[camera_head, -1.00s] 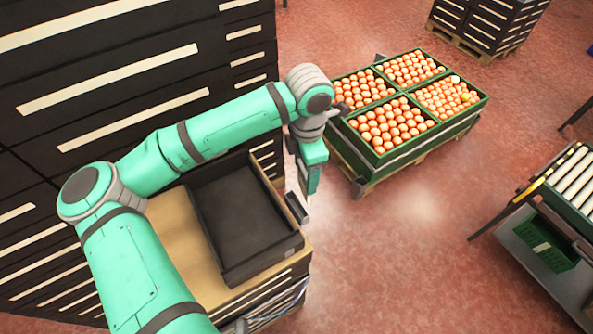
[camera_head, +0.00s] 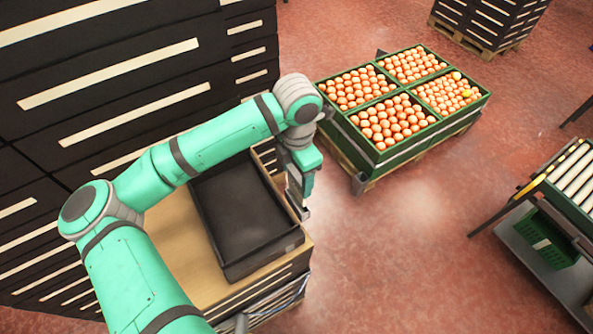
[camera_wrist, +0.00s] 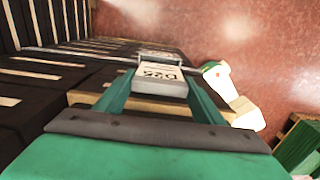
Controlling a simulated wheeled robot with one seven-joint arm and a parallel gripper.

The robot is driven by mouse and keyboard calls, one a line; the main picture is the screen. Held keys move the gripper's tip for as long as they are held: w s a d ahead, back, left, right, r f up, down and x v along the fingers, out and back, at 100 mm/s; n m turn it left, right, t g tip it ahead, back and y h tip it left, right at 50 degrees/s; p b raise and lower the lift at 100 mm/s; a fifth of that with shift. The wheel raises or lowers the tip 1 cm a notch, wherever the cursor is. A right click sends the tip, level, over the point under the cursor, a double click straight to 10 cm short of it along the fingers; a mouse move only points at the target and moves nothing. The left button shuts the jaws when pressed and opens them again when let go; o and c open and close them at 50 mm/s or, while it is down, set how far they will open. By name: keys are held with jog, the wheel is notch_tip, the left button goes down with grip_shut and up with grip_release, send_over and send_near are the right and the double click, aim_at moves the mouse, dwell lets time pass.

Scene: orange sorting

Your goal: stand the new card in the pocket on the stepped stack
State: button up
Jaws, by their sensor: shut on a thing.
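The stepped stack of black crates (camera_head: 120,115) fills the left of the head view. Its low step has a tan top (camera_head: 185,250) with an open black crate (camera_head: 228,265) on it. My gripper (camera_head: 302,208) points down beside the crate's right edge. In the wrist view its two green fingers are shut on the white card (camera_wrist: 160,72), which has dark print like "D25". A small grey holder (camera_wrist: 158,56), seemingly the pocket, shows just beyond the card, at a thin rod. Whether the card's lower edge is inside it, I cannot tell.
Green crates of oranges (camera_head: 392,146) stand on a pallet at the back right. A roller table (camera_head: 570,180) with a green basket (camera_head: 545,240) below is at the right. Red floor (camera_head: 400,260) lies clear between.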

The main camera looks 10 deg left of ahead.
aim_at(297, 188)
jog(key=shift+f, duration=3.15)
jog(key=o, duration=1.1)
jog(key=shift+o, duration=0.2)
notch_tip(297, 188, up, 11)
jog(key=shift+w+d+f, duration=0.1)
jog(key=shift+f, duration=0.05)
